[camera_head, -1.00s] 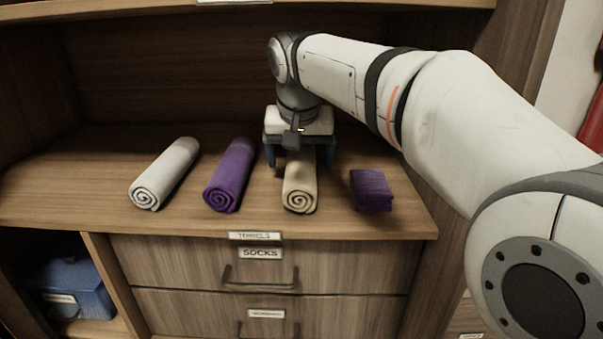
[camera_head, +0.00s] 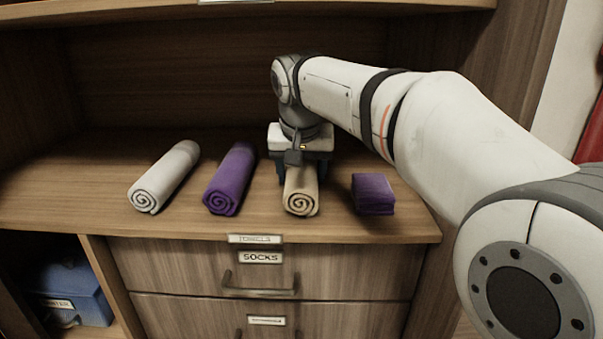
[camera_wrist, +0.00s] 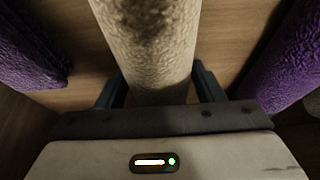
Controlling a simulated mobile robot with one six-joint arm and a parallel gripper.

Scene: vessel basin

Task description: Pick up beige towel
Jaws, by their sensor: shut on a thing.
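The beige towel (camera_head: 301,199) is a roll lying on the wooden shelf, its spiral end facing the front edge. My gripper (camera_head: 300,178) is over its rear part, low at the shelf, and hides that part in the head view. In the wrist view the beige towel (camera_wrist: 152,45) runs between the two blue-grey fingers of my gripper (camera_wrist: 158,92), one on each side. The gripper is shut on the towel. The towel still appears to rest on the shelf.
A purple rolled towel (camera_head: 231,180) and a whitish rolled towel (camera_head: 163,178) lie to the left. A folded purple cloth (camera_head: 373,194) lies close on the right. Drawers (camera_head: 260,276) are below the shelf edge, and a blue box (camera_head: 72,292) sits lower left.

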